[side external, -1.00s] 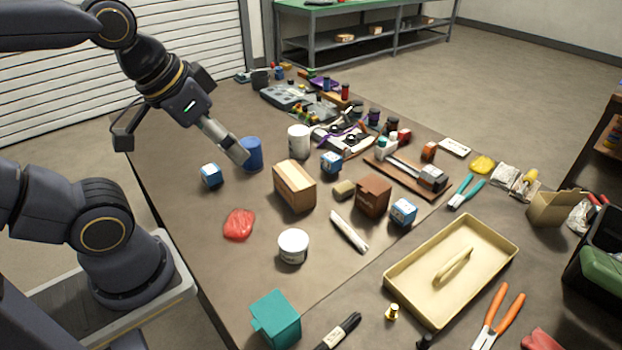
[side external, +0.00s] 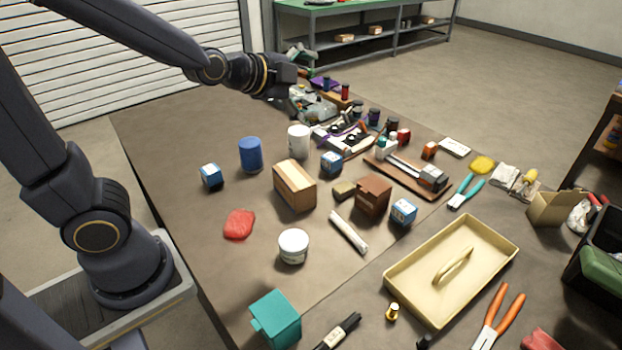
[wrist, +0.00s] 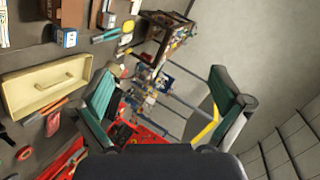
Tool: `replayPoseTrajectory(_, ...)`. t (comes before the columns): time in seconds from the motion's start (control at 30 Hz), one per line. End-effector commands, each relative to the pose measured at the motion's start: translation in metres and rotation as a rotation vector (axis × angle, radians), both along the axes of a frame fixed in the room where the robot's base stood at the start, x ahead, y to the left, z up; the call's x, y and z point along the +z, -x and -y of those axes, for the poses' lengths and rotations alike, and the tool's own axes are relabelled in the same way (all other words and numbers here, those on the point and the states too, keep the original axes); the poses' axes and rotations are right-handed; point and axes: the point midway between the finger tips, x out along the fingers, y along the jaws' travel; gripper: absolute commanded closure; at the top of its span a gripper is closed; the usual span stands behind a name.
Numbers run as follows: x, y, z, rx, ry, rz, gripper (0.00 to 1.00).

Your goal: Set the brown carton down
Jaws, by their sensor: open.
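A tan-brown carton (side external: 295,187) with a pale tape strip stands upright on the table, apart from my gripper. A darker reddish-brown box (side external: 373,197) stands to its right; I cannot tell for sure which of the two is the named carton. A brown box (wrist: 66,10) also shows at the top left of the wrist view, partly cut off. My gripper (side external: 303,57) is raised over the far end of the table, well away from both boxes. In the wrist view its teal-padded fingers (wrist: 165,88) are spread wide with nothing held between them.
A blue cup (side external: 250,155), a white cup (side external: 299,142), a white tub (side external: 293,246) and small blue boxes surround the tan carton. A cream tray (side external: 405,282) lies at right. Bare table lies left of the red bag (side external: 238,224). Clutter fills the back.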

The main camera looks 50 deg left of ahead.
Motion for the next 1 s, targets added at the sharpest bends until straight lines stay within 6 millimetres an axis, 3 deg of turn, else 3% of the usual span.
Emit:
replayPoseTrajectory(0.03,-0.023,-0.015,0.000,-0.028,-0.111,-0.013,0.00)
replayPoseTrajectory(0.13,-0.059,-0.036,-0.001,-0.081,-0.356,-0.011,0.00)
replayPoseTrajectory(0.33,-0.129,-0.054,0.006,-0.223,-0.872,-0.031,0.00)
replayPoseTrajectory(0.63,-0.219,-0.041,0.037,-0.546,-1.558,-0.026,0.00)
replayPoseTrajectory(0.8,-0.260,-0.024,0.045,-0.714,-1.753,-0.059,0.00)
replayPoseTrajectory(1.0,-0.283,-0.015,0.058,-0.821,-1.840,-0.059,0.00)
